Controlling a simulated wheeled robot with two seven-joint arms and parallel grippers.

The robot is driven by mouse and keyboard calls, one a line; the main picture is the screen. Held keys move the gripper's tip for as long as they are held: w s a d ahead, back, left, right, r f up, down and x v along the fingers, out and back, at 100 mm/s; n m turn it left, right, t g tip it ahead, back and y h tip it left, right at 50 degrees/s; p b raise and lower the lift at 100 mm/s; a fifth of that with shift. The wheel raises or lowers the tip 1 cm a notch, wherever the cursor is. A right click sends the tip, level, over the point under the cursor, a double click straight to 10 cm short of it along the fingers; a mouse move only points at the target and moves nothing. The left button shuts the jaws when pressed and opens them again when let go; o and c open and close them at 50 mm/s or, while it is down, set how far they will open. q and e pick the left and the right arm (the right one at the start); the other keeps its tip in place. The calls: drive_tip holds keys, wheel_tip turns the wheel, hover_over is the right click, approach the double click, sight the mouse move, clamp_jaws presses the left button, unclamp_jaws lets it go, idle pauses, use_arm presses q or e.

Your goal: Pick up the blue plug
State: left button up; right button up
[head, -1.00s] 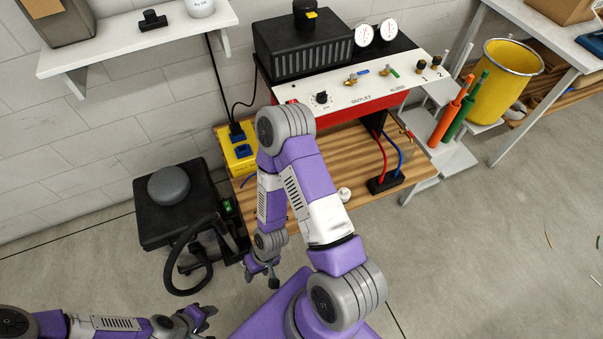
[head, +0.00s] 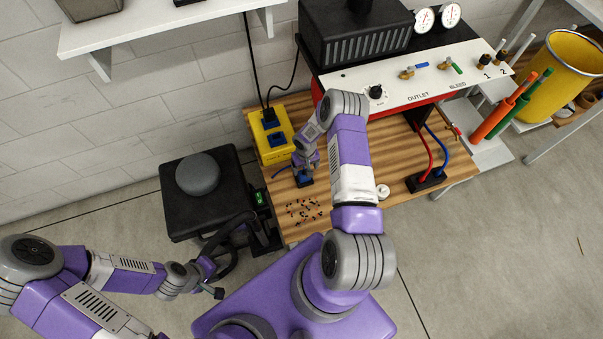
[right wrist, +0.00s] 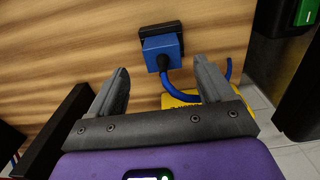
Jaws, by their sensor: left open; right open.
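The blue plug (head: 305,182) is on the wooden tabletop, partly hidden by my right gripper (head: 305,168) above it. In the right wrist view the plug (right wrist: 161,52) is a blue block with a black end and a blue cable (right wrist: 190,97). There it shows just beyond my open right fingertips (right wrist: 162,68), roughly midway between them. The fingers are apart and hold nothing; I cannot tell how high they are above the wood. My left gripper (head: 214,279) is open and empty, low at the left near the black cart.
A yellow box (head: 258,132) with blue sockets sits behind the plug. Small dark bits (head: 304,212) lie on the wooden table (head: 345,222) in front of it. A white round item (head: 382,191) and a black block with red and blue hoses (head: 426,181) are to the right.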

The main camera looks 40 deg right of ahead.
sight(304, 173)
wheel_tip(304, 173, down, 6)
drive_tip(key=shift+a+f+b, duration=0.1)
drive_tip(key=shift+b, duration=0.9)
drive_tip(key=shift+w, duration=0.1)
drive_tip(key=c, duration=1.1)
